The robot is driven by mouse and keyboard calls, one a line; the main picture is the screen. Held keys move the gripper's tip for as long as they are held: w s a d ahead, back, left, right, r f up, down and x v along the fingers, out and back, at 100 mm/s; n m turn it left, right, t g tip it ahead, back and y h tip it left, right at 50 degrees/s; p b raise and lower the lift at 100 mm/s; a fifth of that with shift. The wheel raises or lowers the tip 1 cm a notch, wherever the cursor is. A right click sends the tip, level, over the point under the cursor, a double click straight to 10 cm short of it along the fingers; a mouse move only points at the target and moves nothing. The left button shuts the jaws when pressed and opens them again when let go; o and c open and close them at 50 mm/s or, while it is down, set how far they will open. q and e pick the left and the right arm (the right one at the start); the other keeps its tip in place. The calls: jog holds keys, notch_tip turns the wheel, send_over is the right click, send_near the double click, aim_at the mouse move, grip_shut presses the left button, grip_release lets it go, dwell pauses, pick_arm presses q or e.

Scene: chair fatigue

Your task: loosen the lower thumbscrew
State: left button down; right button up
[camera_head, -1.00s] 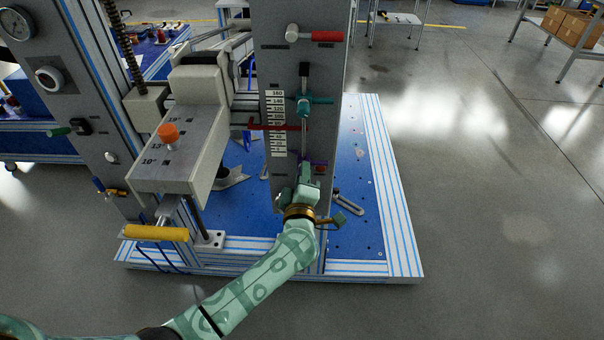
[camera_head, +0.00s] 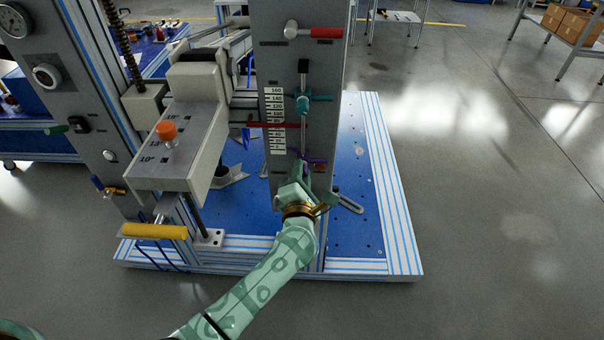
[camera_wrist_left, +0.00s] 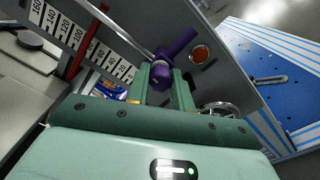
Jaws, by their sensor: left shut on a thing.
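The lower thumbscrew is purple, with a crossbar handle, on the grey upright panel (camera_head: 270,187). It shows in the head view (camera_head: 316,161) just above my left gripper (camera_head: 304,168), and in the left wrist view (camera_wrist_left: 174,50) at the fingertips. My left gripper (camera_wrist_left: 158,75) is shut on this thumbscrew, reaching it from below. The fingers hide part of its hub. A teal upper thumbscrew (camera_head: 303,104) sits higher on the same slotted rod. My right gripper is not in view.
A red pointer (camera_head: 275,125) crosses the white number scale (camera_head: 274,95) left of the rod. A grey weighted block (camera_head: 180,150) stands left. The blue base plate (camera_head: 365,200) lies below; floor at right is clear.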

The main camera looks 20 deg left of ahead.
pick_arm(q)
jog(key=shift+n, duration=0.5)
jog(key=c, duration=1.2)
grip_release()
jog(key=shift+s, duration=0.1)
jog(key=p+v, duration=0.3)
jog(key=v, duration=1.3)
jog(key=shift+s+d, duration=0.1)
